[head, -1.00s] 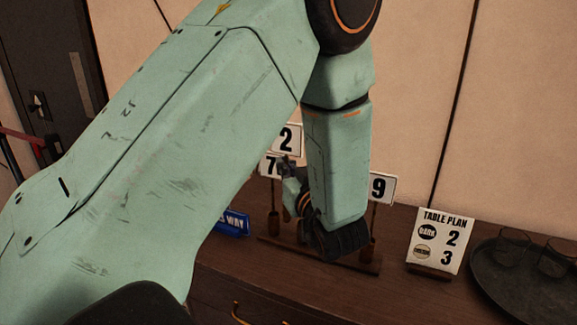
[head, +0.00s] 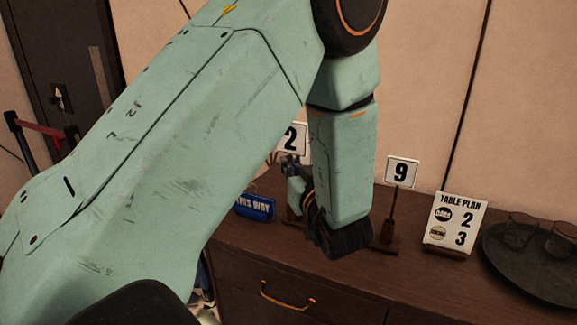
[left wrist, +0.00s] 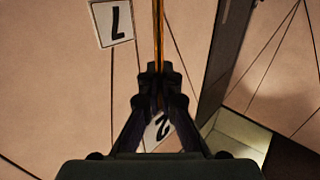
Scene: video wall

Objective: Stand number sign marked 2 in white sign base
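The number sign marked 2 (head: 292,138) is a white card with a black numeral, standing just above the fingertips of my left gripper (head: 291,161) in the head view. In the left wrist view, the fingers (left wrist: 158,78) are closed together on a thin brownish post, and the 2 card (left wrist: 158,128) shows upside down between them. My forearm hides part of this area in the head view. I cannot make out a white sign base in either view. My right gripper is not in view.

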